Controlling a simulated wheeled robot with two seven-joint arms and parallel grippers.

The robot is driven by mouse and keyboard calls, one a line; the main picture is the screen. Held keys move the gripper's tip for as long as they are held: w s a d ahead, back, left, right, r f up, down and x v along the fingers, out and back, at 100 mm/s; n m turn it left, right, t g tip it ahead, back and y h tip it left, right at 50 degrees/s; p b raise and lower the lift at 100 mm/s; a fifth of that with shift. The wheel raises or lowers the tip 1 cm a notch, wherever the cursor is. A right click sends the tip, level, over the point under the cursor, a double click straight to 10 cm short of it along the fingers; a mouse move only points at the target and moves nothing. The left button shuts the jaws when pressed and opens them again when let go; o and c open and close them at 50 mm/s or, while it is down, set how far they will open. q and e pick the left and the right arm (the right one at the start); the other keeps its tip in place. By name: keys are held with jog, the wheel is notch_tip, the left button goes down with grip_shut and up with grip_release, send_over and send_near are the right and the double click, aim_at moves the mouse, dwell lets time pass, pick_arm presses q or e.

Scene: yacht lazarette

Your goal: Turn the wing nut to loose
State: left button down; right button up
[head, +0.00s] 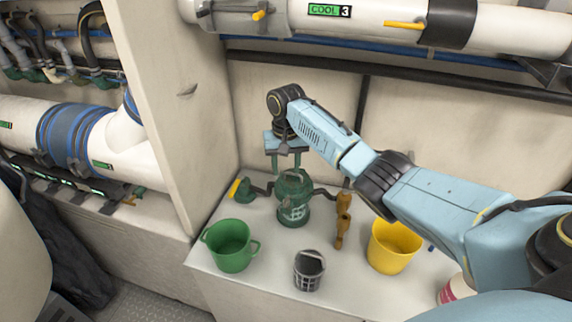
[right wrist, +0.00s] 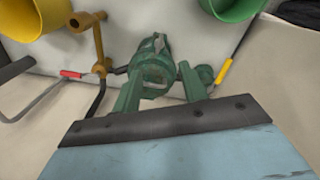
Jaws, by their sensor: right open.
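A green strainer-like housing (head: 293,208) stands on the white bench, with dark pipes at both sides. It also shows between my fingers in the right wrist view (right wrist: 153,72). I cannot clearly make out the wing nut; the top of the housing is small and partly hidden by my gripper. My right gripper (head: 287,166) points down just above the housing, its two green fingers apart on either side of the top. The fingers show in the right wrist view (right wrist: 161,90), open, with no clear contact. My left gripper is not in view.
A green bucket (head: 230,247), a dark mesh basket (head: 309,272) and a yellow bucket (head: 393,250) stand in front. A brown valve fitting (head: 342,220) is right of the housing; a yellow-handled green valve (head: 241,191) is left. A partition (head: 175,100) rises at left.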

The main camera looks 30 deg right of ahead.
jog(key=shift+c, duration=0.2)
notch_tip(320, 180, up, 4)
jog(key=w+a+f+n+t+h+b, duration=0.1)
jog(key=w+a+n+t+h+b, duration=0.15)
jog(key=n, duration=0.75)
jog(key=n+h+b, duration=0.1)
jog(key=n+b, duration=0.4)
jog(key=n, duration=1.5)
send_near(286, 200)
jog(key=b+x, duration=0.2)
jog(key=x, duration=0.7)
jog(key=shift+r, duration=0.1)
jog(key=shift+c, duration=0.4)
